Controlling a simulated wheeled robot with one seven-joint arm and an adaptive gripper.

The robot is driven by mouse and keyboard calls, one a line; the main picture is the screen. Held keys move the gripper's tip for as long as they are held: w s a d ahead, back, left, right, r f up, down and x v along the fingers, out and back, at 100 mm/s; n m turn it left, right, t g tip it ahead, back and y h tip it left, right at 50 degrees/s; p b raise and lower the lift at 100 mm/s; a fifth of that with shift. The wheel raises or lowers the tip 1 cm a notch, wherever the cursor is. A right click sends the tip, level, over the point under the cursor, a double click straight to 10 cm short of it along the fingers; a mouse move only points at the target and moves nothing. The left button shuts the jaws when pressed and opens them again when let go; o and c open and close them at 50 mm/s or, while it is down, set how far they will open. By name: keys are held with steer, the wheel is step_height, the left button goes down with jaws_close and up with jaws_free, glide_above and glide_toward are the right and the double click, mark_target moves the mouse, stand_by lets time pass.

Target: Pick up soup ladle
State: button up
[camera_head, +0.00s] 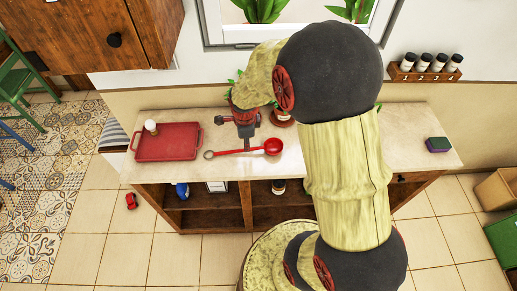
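The soup ladle (273,146) is red with a round bowl at its right end. Its handle runs left across the pale countertop to a dark ring at the far left end. My gripper (246,138) is over the countertop, just behind the middle of the handle in the picture. Its lower tip overlaps or comes very near the handle, and I cannot tell whether they touch. The fingers are small and partly covered by my wrist, so their opening is unclear. The ladle appears to lie flat on the countertop.
A red tray (166,155) with a small white-lidded jar (151,127) is at the left on the countertop (420,155). A dark sponge-like block (439,145) lies at the right end. Plants and a red pot (281,118) stand behind my arm. Open shelves are below.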

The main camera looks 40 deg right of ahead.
mark_target(243, 151)
steer(key=f, duration=0.2)
steer(key=w+f+b, duration=0.1)
steer(key=f, duration=0.2)
steer(key=d+f, duration=0.1)
steer(key=f, duration=0.1)
steer(key=shift+w+f+b, duration=0.2)
steer(key=shift+f+b, duration=0.05)
steer(key=shift+b, duration=0.1)
steer(key=c, duration=0.7)
jaws_close()
